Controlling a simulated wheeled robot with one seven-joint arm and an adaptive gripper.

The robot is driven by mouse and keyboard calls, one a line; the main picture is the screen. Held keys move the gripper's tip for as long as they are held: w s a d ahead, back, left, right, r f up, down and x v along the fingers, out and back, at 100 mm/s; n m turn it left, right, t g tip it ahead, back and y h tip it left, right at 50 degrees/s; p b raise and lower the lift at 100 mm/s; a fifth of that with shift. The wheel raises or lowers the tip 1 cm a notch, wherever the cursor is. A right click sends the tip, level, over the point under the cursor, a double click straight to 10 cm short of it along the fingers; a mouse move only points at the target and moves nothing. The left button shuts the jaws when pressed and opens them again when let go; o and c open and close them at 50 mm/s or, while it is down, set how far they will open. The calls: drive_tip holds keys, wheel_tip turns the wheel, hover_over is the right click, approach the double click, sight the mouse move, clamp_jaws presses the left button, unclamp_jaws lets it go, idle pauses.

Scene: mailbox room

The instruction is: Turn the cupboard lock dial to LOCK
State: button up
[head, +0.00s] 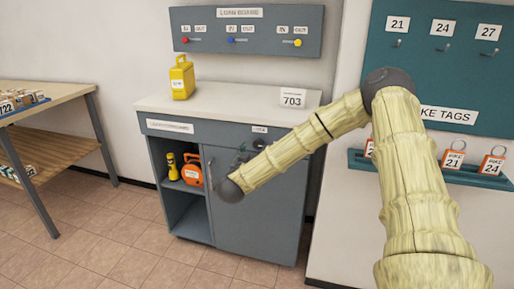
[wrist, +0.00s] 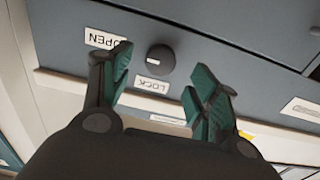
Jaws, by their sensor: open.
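The lock dial (wrist: 161,60) is a dark round knob with a small white mark on its left side in the wrist view. An OPEN label (wrist: 104,39) lies to its left and a LOCK label (wrist: 152,85) just below it; which one the mark points at is unclear. My gripper (wrist: 159,82) is open, its green-padded fingers spread, with the dial between and a little beyond the tips. No contact shows. The grey cupboard (head: 255,205) stands in the head view, where my arm partly covers its front and the gripper's fingers are hard to make out.
The open shelf on the left holds a flashlight (head: 172,167) and an orange case (head: 191,170). A wooden table (head: 50,92) is at far left. Floor in front is clear.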

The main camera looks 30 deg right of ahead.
sight(258, 146)
drive_tip(key=shift+x, duration=2.6)
drive_tip(key=shift+a, duration=0.1)
drive_tip(key=c, duration=1)
